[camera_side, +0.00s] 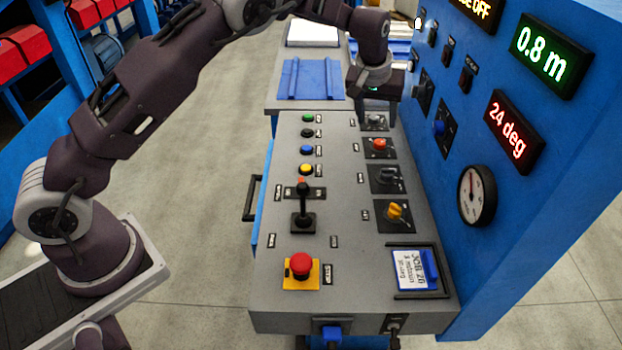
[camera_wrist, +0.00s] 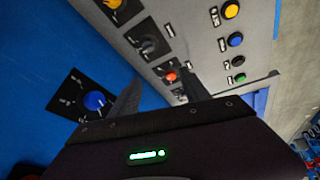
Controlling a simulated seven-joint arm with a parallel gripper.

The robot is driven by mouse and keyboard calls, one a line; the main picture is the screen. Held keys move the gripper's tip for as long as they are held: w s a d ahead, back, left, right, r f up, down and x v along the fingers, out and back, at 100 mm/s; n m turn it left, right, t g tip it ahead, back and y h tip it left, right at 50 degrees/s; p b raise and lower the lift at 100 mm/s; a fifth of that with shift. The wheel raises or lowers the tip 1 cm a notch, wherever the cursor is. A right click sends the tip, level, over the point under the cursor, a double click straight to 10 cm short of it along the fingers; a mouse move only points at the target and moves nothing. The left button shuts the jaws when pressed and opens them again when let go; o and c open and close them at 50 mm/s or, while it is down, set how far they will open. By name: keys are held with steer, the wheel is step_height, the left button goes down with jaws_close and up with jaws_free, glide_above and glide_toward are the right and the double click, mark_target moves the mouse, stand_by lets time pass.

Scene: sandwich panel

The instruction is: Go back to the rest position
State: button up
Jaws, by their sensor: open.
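My gripper (camera_side: 375,112) is over the far end of the grey control panel (camera_side: 350,255), at the far-most rotary knob (camera_side: 376,119) of the right-hand column. Its fingers point down and stand apart, one on each side in the side view. In the wrist view my gripper's fingers (camera_wrist: 160,97) are spread with a gap between them, and a red knob (camera_wrist: 170,76) shows beyond the gap. I cannot tell whether a finger touches the far-most knob, which is partly hidden. Nothing is seen held.
The blue upright wall (camera_side: 550,190) with displays and a gauge (camera_side: 476,195) stands close to the right of my gripper. A joystick (camera_side: 303,208), a red emergency button (camera_side: 301,264) and several coloured buttons rise from the panel. A blue tray (camera_side: 311,80) lies behind. Air above the panel's left is free.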

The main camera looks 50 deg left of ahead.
steer(key=s+a+r+m+h, duration=0.1)
steer(key=s+r, duration=0.9)
steer(key=s, duration=0.2)
steer(key=s+r+m+h, duration=0.1)
steer(key=s+r, duration=0.8)
steer(key=s, duration=0.4)
steer(key=s+f+m+t+y, duration=0.1)
steer(key=s+f+m, duration=0.2)
steer(key=s, duration=1.6)
steer(key=shift+s+a+f+t, duration=0.25)
steer(key=shift+s+f+t, duration=0.05)
steer(key=shift+f, duration=0.1)
